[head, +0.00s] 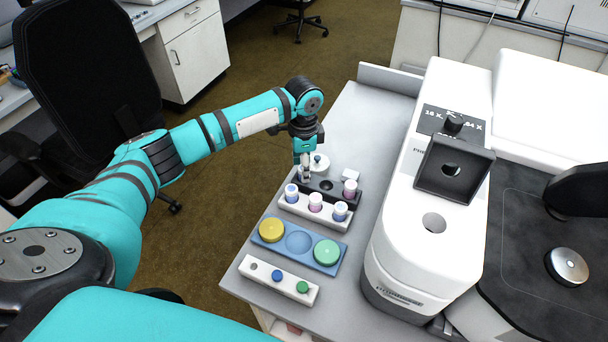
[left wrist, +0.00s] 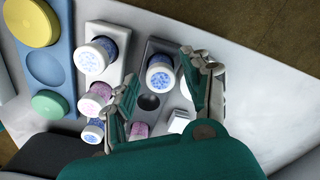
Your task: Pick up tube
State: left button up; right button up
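My left gripper (head: 305,176) points down over the far end of the dark grey rack (head: 324,185). In the left wrist view my left gripper (left wrist: 160,74) is open, its fingers apart on either side of a blue-speckled capped tube (left wrist: 160,73). Neither finger clearly touches that tube, which the gripper hides in the head view. A pink tube (head: 350,188) stands at the rack's other end, with an empty hole (head: 326,185) between. The white rack (head: 303,209) holds a blue tube (head: 291,193), a pink tube (head: 315,202) and another blue tube (head: 340,211). My right gripper is not in view.
A blue tray (head: 298,260) with yellow and green discs and a white block (head: 262,283) with small caps lie nearer. A round white item (head: 319,161) and a white cube (head: 351,175) stand behind the dark rack. The white microscope (head: 430,190) stands to the right.

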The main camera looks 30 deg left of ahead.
pick_arm(q)
jog(key=c, duration=0.9)
grip_shut()
jog(key=shift+r, duration=0.1)
